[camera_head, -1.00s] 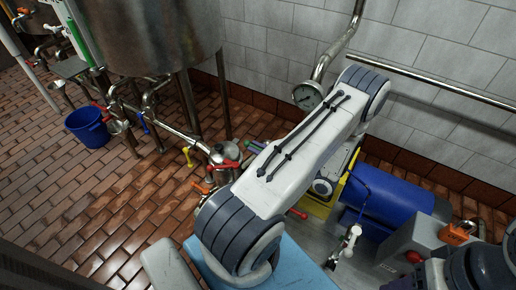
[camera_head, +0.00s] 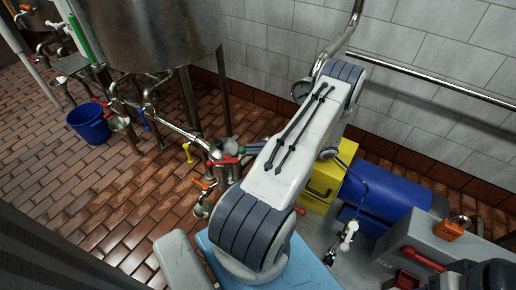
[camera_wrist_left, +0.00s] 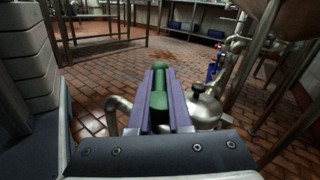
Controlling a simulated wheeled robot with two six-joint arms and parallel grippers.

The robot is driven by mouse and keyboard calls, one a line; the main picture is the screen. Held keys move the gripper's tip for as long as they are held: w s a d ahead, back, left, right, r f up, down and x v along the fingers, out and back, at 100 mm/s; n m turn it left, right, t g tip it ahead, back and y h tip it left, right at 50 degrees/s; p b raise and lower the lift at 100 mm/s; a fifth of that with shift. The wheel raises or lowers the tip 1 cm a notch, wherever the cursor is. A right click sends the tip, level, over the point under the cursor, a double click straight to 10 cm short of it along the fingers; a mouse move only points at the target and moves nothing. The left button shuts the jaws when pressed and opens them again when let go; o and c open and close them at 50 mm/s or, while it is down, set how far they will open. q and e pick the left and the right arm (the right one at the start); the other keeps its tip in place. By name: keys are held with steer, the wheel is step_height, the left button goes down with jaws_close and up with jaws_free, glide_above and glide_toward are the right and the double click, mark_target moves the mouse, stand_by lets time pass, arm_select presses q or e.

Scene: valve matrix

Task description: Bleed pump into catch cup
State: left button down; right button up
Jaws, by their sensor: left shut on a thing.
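My left gripper (camera_head: 258,147) reaches past the steel pump fittings, its purple fingers partly hidden by my forearm. In the left wrist view its fingers (camera_wrist_left: 160,100) are shut on a green handle (camera_wrist_left: 158,92). A domed steel body (camera_wrist_left: 206,110) with a black knob and a bent pipe lie just beyond the fingers. In the head view, the steel fittings (camera_head: 222,150) carry a red lever (camera_head: 226,160). An orange handle (camera_head: 204,185) sits below them. I cannot pick out the catch cup for certain. My right gripper is not visible.
A blue motor (camera_head: 390,200) and a yellow box (camera_head: 322,185) stand right of my arm. A grey box (camera_head: 430,242) bears an orange padlock (camera_head: 453,228). A blue bucket (camera_head: 90,123) stands on the floor at left. The brick floor between is clear.

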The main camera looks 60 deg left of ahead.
arm_select(q)
steer(key=shift+s+d+n+g+h, duration=0.15)
steer(key=shift+n+g+h, duration=0.25)
steer(key=shift+h, duration=0.25)
steer(key=shift+s+n+g+h, duration=0.15)
steer(key=shift+n+g+h, duration=0.15)
steer(key=shift+n+h, duration=0.3)
steer(key=c, duration=0.8)
jaws_free()
steer(key=shift+s, duration=0.1)
steer(key=shift+c, duration=0.2)
steer(key=shift+d, duration=0.1)
steer(key=v, duration=1)
steer(key=shift+w, duration=0.35)
